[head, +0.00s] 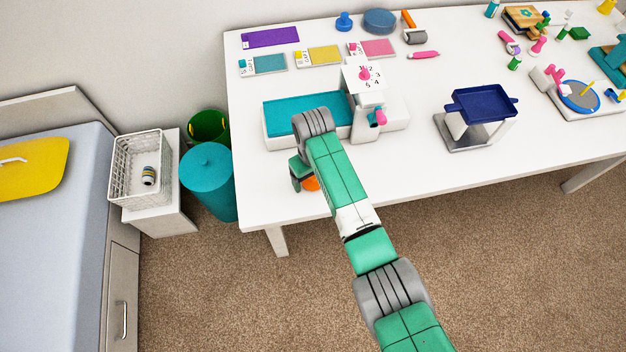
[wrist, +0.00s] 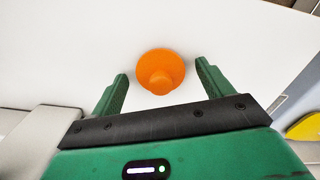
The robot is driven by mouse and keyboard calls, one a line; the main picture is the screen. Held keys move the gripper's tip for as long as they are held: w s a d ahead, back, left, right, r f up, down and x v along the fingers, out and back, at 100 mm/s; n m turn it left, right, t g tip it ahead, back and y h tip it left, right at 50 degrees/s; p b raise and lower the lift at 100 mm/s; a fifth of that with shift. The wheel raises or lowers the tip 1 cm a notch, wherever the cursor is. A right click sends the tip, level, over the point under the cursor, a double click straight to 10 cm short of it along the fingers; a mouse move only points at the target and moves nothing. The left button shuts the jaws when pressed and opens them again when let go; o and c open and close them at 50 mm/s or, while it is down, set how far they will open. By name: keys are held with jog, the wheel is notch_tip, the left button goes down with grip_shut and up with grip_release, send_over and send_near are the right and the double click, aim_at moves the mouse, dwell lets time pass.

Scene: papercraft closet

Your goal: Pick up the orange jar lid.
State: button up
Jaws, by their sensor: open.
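The orange jar lid (wrist: 160,68) lies on the white table in the wrist view, a round disc with a knob on it. In the head view only a small orange part of the lid (head: 311,184) shows beside my arm, near the table's front left edge; the rest is hidden. My gripper (wrist: 160,78) is open and empty, with its green fingers on either side of the lid and bare table between each finger and the lid. My gripper (head: 303,185) is partly hidden in the head view. Whether the fingertips touch the table, I cannot tell.
A white device with a teal top (head: 285,118) stands just behind my gripper. A blue tray on a stand (head: 482,103) is to the right. A teal bin (head: 208,180) stands left of the white table (head: 440,160). The table's front middle is clear.

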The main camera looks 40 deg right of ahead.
jog(key=shift+r, duration=0.1)
jog(key=c, duration=1.1)
jog(key=shift+o, duration=0.2)
